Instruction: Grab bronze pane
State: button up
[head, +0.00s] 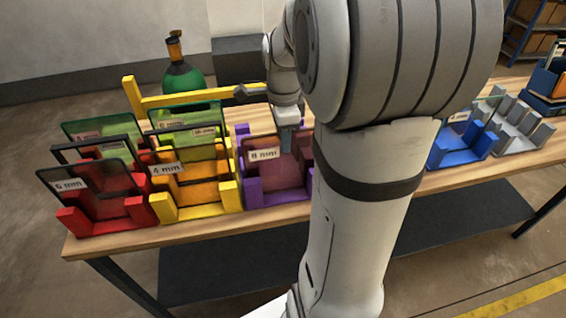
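Several tinted panes with thickness labels stand upright in coloured holders on the table. A dark brownish pane labelled 8 mm (284,173) stands in the purple holder (278,197); its right part is hidden by my arm. A pane labelled 4 mm (196,176) stands in the yellow holder (202,210) and looks orange-brown against it. A grey-looking pane labelled 6 mm (92,183) stands in the red holder (98,224). I cannot tell for sure which is bronze. My gripper (287,140) points down at the top of the 8 mm pane; contact and finger opening are unclear.
Greenish panes (186,116) stand behind the front row. A yellow bar (200,98) and a green bottle-like object (184,78) are at the back. A blue holder (462,150) and a grey holder (515,125) stand on the right. My arm covers the table's middle.

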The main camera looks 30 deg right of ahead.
jog(key=shift+c, duration=0.5)
jog(key=c, duration=0.6)
grip_shut()
jog(key=shift+r, duration=0.1)
